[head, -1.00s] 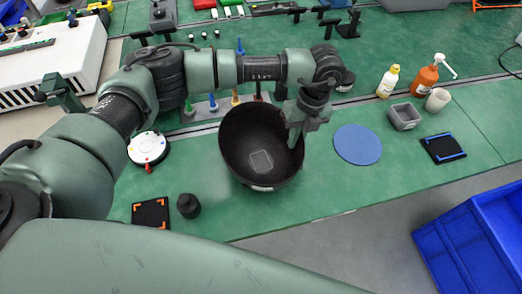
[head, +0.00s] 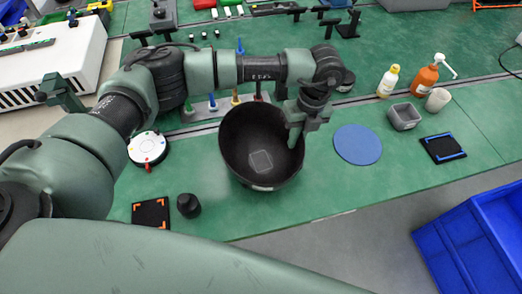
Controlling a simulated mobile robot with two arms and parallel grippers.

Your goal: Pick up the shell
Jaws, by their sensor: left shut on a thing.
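The shell (head: 250,165) is a large black round bowl in the middle of the green bench, its open side facing up and tilted a little toward me. A light rounded square shows on its inner bottom. My left gripper (head: 297,135) comes down at the bowl's right rim and is shut on that rim, one finger showing inside the bowl. Whether the bowl's underside touches the bench cannot be told. My right gripper is not in view.
A blue round mat (head: 358,144) lies just right of the bowl. A black knob-like part (head: 188,205) and a white round dial (head: 148,148) stand to the left. Bottles, a grey bin (head: 404,117) and a cup are at right. A blue crate (head: 475,240) stands beyond the bench edge.

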